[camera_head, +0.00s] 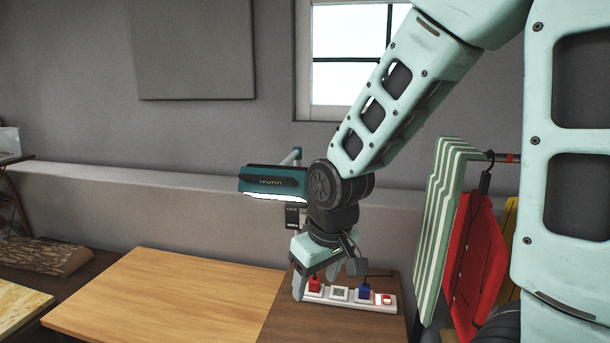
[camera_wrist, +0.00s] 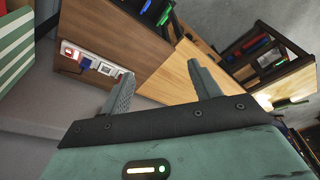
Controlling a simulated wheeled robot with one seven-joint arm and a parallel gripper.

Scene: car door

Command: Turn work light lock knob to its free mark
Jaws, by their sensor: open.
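The work light (camera_head: 272,184) is a teal bar with lettering and a lit white underside, mounted on a grey post in the head view. A dark block with a small light mark (camera_head: 292,216) shows on the post below it; I cannot tell whether it is the lock knob. My arm's wrist hides part of the post. My gripper (camera_head: 318,290) points down just in front of the power strip (camera_head: 345,297), below and to the right of the light. In the wrist view my gripper (camera_wrist: 162,80) is open, with nothing between its fingers. No free mark can be made out.
The power strip also shows in the wrist view (camera_wrist: 97,64), with a red and a blue plug. A wooden board (camera_head: 165,295) covers clear bench at left. Striped and red hanging items (camera_head: 474,250) stand at right. A log (camera_head: 42,257) lies far left.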

